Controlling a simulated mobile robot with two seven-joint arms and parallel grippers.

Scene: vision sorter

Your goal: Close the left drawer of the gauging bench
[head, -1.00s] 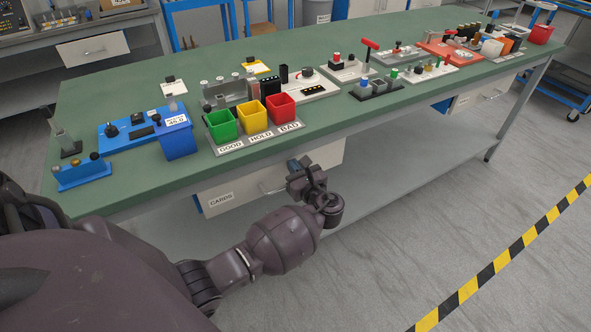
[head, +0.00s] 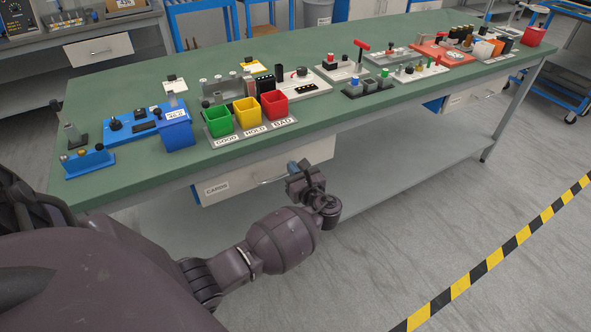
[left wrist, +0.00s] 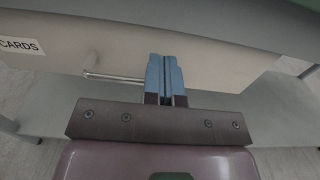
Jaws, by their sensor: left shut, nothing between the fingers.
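The left drawer (head: 235,182) sits under the front edge of the gauging bench (head: 135,182); its pale front bears a CARDS label and a bar handle (head: 272,181). The same drawer front (left wrist: 210,62) and handle (left wrist: 112,77) show in the left wrist view. How far the drawer stands out is hard to tell. My left gripper (head: 293,166) is shut and empty at the drawer front, by the handle's right end. Its blue fingers (left wrist: 164,60) point at the panel; contact cannot be made out. My right gripper is not in view.
Green, yellow and red bins (head: 246,114) stand on the bench above the drawer, among blue fixtures (head: 177,130) and other gauges. A grey lower shelf (head: 400,155) runs below. The floor to the right is clear up to a yellow-black stripe (head: 500,262).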

